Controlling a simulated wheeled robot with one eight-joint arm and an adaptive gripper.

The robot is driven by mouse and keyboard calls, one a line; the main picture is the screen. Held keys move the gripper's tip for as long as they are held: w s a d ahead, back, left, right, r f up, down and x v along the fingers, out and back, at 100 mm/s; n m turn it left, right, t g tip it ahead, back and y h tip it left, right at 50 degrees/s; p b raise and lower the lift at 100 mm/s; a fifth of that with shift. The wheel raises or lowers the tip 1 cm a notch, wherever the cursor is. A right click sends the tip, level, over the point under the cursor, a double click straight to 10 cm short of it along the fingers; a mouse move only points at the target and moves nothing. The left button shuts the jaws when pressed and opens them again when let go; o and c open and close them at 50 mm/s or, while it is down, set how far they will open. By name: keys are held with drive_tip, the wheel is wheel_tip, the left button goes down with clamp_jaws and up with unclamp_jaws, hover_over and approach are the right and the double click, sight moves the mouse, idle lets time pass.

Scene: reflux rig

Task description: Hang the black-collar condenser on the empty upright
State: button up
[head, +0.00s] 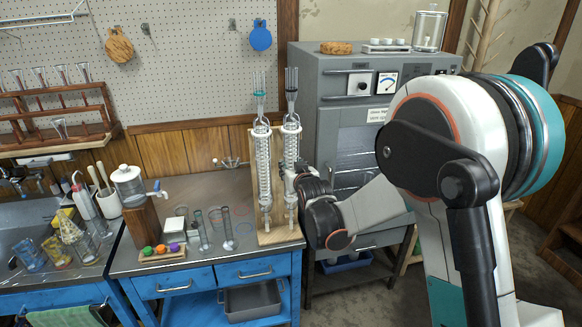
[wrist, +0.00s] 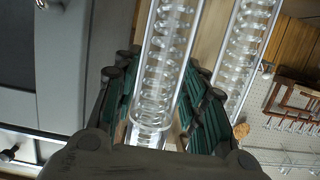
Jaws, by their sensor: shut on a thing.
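The black-collar condenser (head: 291,142) is upright, a clear glass tube with a coil inside and a dark collar near its top. My gripper (head: 290,176) is shut on its middle from the right. In the wrist view the held condenser (wrist: 162,65) runs between the dark, green-padded fingers (wrist: 157,115). A similar condenser with a teal collar (head: 263,165) stands upright close to its left, apart from it; it also shows in the wrist view (wrist: 245,50). Both are in front of a wooden backboard on a base (head: 278,236). The uprights are hard to make out behind the glass; whether the held condenser is hooked on cannot be told.
A grey oven (head: 345,110) stands close behind and right. On the bench left of the stand are glass cylinders (head: 203,230), a block with coloured stoppers (head: 162,250) and a dispenser jar (head: 128,183). The bench's middle is mostly clear.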

drive_tip(key=s+d, duration=0.2)
drive_tip(key=s, duration=0.6)
drive_tip(key=shift+d+b, duration=0.15)
drive_tip(key=shift+b, duration=0.3)
idle(0.4)
